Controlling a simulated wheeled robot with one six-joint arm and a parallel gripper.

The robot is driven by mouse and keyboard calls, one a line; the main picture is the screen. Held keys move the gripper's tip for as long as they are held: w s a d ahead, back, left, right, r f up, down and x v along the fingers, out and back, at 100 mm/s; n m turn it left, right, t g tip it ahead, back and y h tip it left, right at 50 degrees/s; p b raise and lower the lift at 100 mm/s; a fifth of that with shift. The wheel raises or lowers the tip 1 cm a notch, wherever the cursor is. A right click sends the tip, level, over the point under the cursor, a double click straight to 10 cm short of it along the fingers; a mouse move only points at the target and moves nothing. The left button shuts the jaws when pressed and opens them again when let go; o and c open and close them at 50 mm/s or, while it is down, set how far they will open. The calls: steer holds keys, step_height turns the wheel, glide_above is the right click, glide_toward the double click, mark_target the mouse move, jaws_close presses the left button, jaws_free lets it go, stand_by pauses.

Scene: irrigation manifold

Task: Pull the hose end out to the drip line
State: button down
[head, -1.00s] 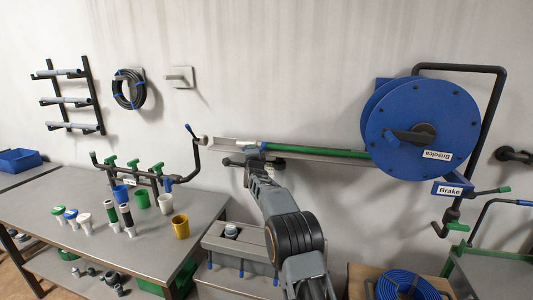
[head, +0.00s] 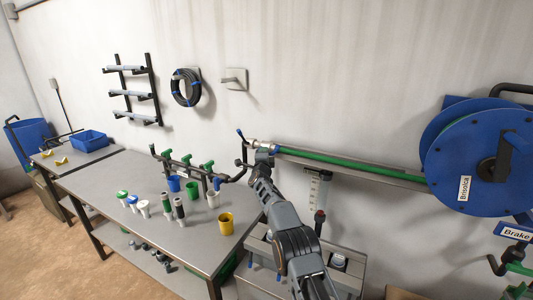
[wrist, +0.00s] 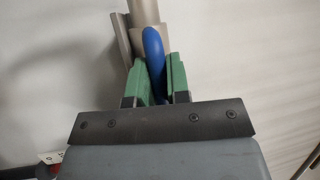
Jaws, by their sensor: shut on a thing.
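The green hose (head: 345,161) runs from the blue reel (head: 480,160) along a grey wall rail to the left. Its pale hose end (head: 262,145) is close to the pipe end (head: 246,150) of the dark drip line manifold, by the blue-tipped lever (head: 240,134); I cannot tell whether they touch. My gripper (head: 264,154) is shut on the hose end, reaching from below. In the wrist view, a blue curved part (wrist: 154,55) shows between the green finger pads of my gripper (wrist: 160,78), with a tan tubular part behind. The grasp itself is partly hidden.
A bench (head: 110,185) at the left holds cups, including a yellow one (head: 225,222), and several small fittings. A grey bin (head: 335,265) stands below the rail. The brake label (head: 515,231) is at the right edge. A black coil (head: 186,87) hangs on the wall.

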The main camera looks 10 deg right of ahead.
steer(key=c, duration=1.4)
jaws_free()
steer(key=shift+d, duration=0.2)
steer(key=shift+s, duration=0.15)
steer(key=b+v, duration=0.8)
steer(key=v, duration=0.5)
steer(key=shift+s+a+f, duration=0.1)
steer(key=shift+s, duration=0.2)
